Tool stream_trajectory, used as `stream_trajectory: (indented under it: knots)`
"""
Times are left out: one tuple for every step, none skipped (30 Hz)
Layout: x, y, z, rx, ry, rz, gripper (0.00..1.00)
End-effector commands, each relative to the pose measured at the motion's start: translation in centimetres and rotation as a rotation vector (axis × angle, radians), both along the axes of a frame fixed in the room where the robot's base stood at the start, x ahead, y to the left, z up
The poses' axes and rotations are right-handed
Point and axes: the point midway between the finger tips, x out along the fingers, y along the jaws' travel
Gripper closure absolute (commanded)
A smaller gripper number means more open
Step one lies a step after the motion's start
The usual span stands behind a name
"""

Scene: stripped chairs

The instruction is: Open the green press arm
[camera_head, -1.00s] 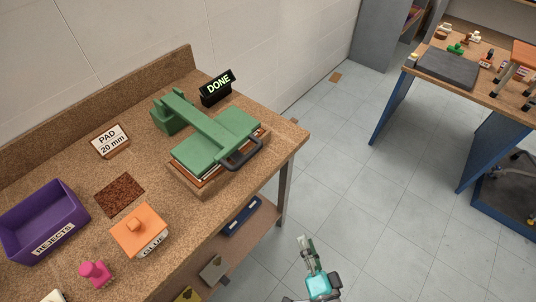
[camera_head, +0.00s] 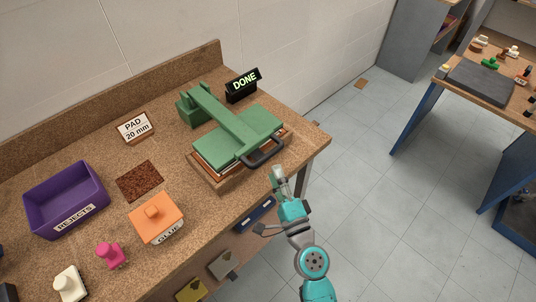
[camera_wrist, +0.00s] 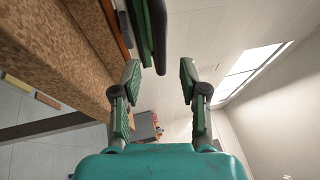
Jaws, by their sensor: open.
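The green press arm (camera_head: 222,116) lies lowered along the top of the green press plate (camera_head: 251,133), on a wooden base at the bench's right end. A dark loop handle (camera_head: 264,155) sticks out at its front end. My gripper (camera_head: 278,173) is just in front of and below the handle, apart from it. In the wrist view my gripper (camera_wrist: 160,82) shows two fingers spread with nothing between them. The dark handle (camera_wrist: 159,40) appears just beyond the fingertips, nearer the left finger, with the press's green edge beside it.
A "DONE" sign (camera_head: 243,84) stands behind the press. On the bench to the left are a "PAD 20 mm" block (camera_head: 134,127), a brown pad (camera_head: 139,180), an orange glue box (camera_head: 156,218) and a purple rejects bin (camera_head: 66,199). Open floor (camera_head: 400,220) lies to the right.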

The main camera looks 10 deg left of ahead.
Motion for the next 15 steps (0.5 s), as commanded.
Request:
stream_trajectory:
  knots:
    - [0.7, 0.4, 0.2, -0.001, -0.003, 0.000, 0.57]
    - [1.1, 0.6, 0.4, 0.000, -0.004, -0.001, 0.57]
    - [1.6, 0.9, 0.5, -0.001, -0.003, -0.002, 0.57]
    - [2.0, 1.1, 0.6, 0.000, -0.002, -0.001, 0.57]
    - [2.4, 1.4, 0.6, -0.001, -0.003, -0.002, 0.57]
    - [2.9, 1.6, 0.8, -0.001, -0.003, -0.002, 0.57]
    - [3.3, 1.8, 0.9, -0.001, -0.003, -0.002, 0.57]
    - [3.6, 2.0, 0.9, 0.000, -0.002, -0.001, 0.57]
    - [4.1, 2.3, 1.0, 0.000, -0.001, -0.001, 0.57]
    - [4.4, 2.4, 1.1, 0.000, -0.002, -0.001, 0.57]
    - [4.7, 2.6, 1.2, -0.001, -0.002, -0.001, 0.57]
    - [5.0, 2.8, 1.2, -0.001, 0.000, -0.001, 0.57]
    - [5.2, 2.9, 1.2, -0.002, -0.001, -0.001, 0.57]
    - [5.4, 3.0, 1.3, 0.000, 0.000, -0.001, 0.57]
    - [5.6, 3.1, 1.4, 0.000, -0.001, -0.001, 0.57]
